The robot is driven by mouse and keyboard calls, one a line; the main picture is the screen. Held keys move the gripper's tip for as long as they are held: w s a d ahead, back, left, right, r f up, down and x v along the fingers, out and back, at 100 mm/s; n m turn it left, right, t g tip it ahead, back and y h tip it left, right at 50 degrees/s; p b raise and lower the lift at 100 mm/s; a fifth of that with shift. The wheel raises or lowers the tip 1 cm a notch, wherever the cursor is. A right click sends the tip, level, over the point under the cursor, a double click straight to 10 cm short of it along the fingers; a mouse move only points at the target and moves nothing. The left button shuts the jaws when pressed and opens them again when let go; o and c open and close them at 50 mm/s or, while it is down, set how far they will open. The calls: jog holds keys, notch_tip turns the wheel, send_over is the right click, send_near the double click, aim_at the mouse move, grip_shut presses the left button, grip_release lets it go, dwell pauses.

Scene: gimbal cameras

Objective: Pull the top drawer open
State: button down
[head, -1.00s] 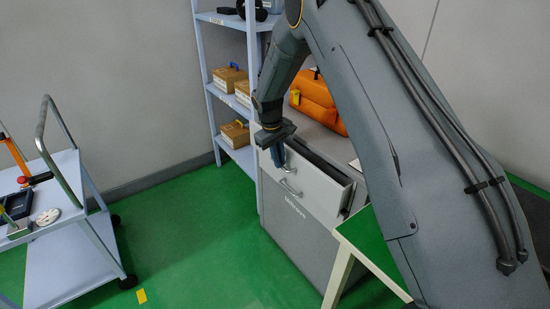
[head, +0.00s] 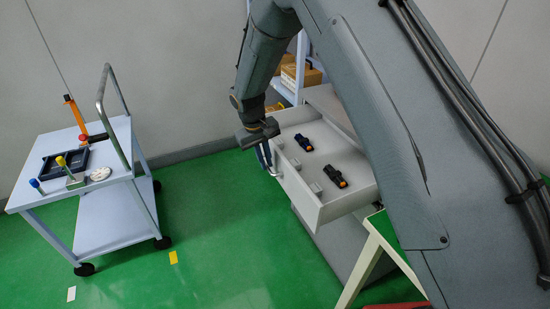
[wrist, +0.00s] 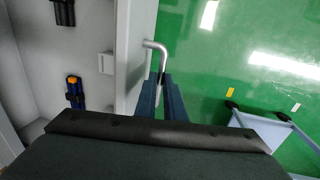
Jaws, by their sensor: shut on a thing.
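The top drawer (head: 318,217) stands well out from its grey cabinet in the head view, with its inside showing. Part of the handle is hidden between the fingers.
A pale blue cart (head: 125,143) with a tray and tools stands to the left, apart from the drawer. A green-topped table (head: 385,232) is close to the drawer's right side. Shelves with boxes (head: 300,75) stand behind. Green floor is clear between cart and drawer.

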jog(key=shift+s+a, duration=0.1)
jog(key=shift+a, duration=0.25)
jog(key=c, duration=1.8)
grip_release()
jog(key=shift+c, duration=0.2)
jog(key=shift+r, duration=0.1)
notch_tip(320, 180, up, 8)
jog(key=a+b, duration=0.1)
jog(key=shift+s+a+f, duration=0.15)
jog(key=shift+s+f, duration=0.05)
jog(key=shift+s, duration=0.1)
